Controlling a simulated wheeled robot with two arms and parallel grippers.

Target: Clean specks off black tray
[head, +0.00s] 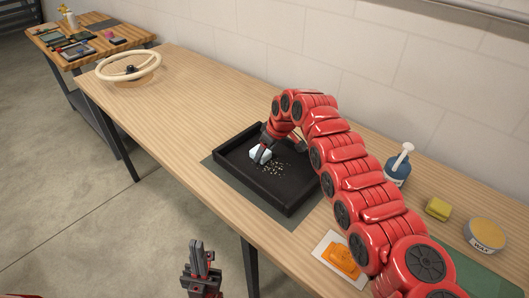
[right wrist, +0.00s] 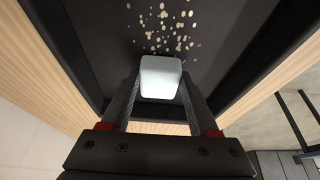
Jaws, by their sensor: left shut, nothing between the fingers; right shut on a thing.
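The black tray (head: 289,200) lies on a dark mat on the wooden bench in the head view. Several pale specks (head: 270,168) are scattered on its floor; they also show in the right wrist view (right wrist: 165,28), just beyond a white block. My right gripper (head: 262,150) reaches down into the tray, shut on the white block (right wrist: 160,77). The block also shows in the head view, close beside the specks. Whether it touches the tray floor I cannot tell. My left gripper (head: 205,255) is shut and empty, in front of the bench.
A cream steering wheel (head: 128,66) stands far left. The bench between is clear.

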